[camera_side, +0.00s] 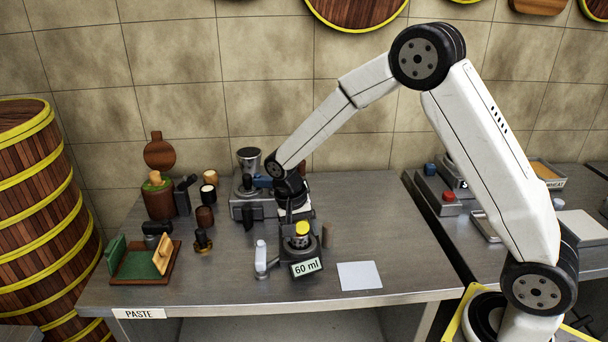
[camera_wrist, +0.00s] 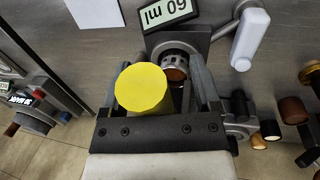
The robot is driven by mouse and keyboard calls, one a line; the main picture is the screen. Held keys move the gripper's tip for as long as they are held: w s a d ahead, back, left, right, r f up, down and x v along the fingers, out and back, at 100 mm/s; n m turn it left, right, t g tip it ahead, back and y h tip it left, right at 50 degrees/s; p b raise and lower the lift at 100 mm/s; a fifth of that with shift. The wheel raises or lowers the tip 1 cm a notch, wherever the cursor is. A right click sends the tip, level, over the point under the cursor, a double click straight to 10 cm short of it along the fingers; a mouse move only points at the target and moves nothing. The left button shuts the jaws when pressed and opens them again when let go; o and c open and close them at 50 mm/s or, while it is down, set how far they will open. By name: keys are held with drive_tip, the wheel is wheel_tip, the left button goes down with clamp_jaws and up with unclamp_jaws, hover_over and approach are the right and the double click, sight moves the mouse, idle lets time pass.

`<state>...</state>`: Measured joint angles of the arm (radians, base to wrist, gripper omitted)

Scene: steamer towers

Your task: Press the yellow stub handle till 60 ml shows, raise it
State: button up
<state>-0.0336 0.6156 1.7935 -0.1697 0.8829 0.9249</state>
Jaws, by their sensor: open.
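The yellow stub handle (camera_side: 302,228) is a short round cap on a small dark machine near the front of the steel table. It shows large in the wrist view (camera_wrist: 142,90), close to the camera. A plate (camera_side: 306,267) on the machine's front reads 60 ml, also in the wrist view (camera_wrist: 168,13). My gripper (camera_side: 297,212) points down at the machine and is open. In the wrist view its fingers (camera_wrist: 163,82) stand around the handle's area, with the handle overlapping the left one; I cannot tell if they touch it. A metal cup (camera_wrist: 175,63) sits below.
A white-handled lever (camera_side: 261,258) stands left of the machine. A white sheet (camera_side: 359,275) lies to its right. A grinder (camera_side: 248,170) stands behind. Wooden jars (camera_side: 205,216), a tamper (camera_side: 202,241) and a green-lined box (camera_side: 143,264) are at left. The front right of the table is clear.

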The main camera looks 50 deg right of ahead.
drive_tip(key=r, duration=0.5)
drive_tip(key=a+r, duration=0.1)
drive_tip(key=r, duration=0.1)
drive_tip(key=shift+w+r, duration=0.35)
drive_tip(key=s+f+n+t, duration=0.1)
drive_tip(key=s+n, duration=0.3)
drive_tip(key=s, duration=0.4)
drive_tip(key=s+f+n+t+y, duration=0.1)
drive_tip(key=s+f+n+t, duration=0.1)
drive_tip(key=s, duration=0.5)
drive_tip(key=shift+s+f+n+t+y, duration=0.35)
drive_tip(key=shift+n+t, duration=0.25)
drive_tip(key=shift+n, duration=0.8)
drive_tip(key=shift+s, duration=0.1)
